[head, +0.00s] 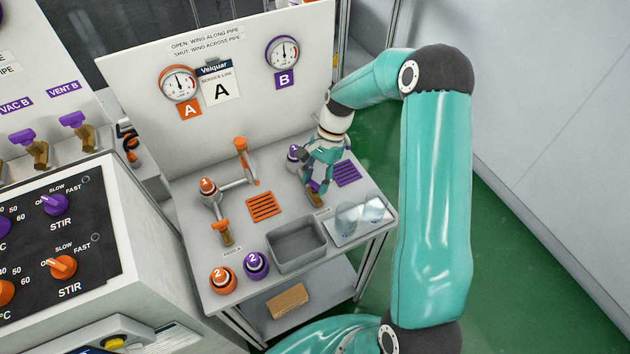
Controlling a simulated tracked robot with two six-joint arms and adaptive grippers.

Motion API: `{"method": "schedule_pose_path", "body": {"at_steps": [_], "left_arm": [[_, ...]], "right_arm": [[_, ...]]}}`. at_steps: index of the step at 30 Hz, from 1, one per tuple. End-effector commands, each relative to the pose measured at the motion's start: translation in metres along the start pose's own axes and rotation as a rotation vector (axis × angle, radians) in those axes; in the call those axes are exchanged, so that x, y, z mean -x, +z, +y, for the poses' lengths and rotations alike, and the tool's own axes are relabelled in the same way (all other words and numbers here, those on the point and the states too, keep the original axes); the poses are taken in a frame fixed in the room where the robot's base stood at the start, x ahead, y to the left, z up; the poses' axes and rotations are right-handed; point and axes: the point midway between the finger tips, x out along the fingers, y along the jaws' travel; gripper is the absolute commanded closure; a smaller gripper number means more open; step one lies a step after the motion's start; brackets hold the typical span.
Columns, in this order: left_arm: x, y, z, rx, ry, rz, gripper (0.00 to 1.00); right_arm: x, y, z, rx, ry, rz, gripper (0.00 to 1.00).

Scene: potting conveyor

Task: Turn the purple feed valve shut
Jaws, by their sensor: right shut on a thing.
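The purple feed valve (319,187) is on the right side of the bench, its brass-coloured body at the front end of the purple pipe line. My right gripper (321,177) comes down over it from above and behind and is shut on its purple wing. The fingers hide much of the wing, so I cannot tell whether it lies along or across the pipe. A purple cap marked 1 (294,152) is just left of the gripper. My left gripper is not in view.
The orange line with its orange valve (226,232) stands left of an orange grille (264,207). A grey tray (297,244), glass beakers (348,218) and orange (222,280) and purple (256,265) caps marked 2 are in front. The gauge panel (240,110) closes the back.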

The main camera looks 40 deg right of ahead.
Motion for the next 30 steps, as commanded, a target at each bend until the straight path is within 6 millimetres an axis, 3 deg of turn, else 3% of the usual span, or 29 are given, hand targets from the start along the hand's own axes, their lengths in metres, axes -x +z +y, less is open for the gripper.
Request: {"method": "schedule_pose_path", "body": {"at_steps": [30], "left_arm": [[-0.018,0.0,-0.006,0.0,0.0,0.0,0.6]], "right_arm": [[0.002,0.001,-0.008,0.874,0.35,0.014,0.92]]}}
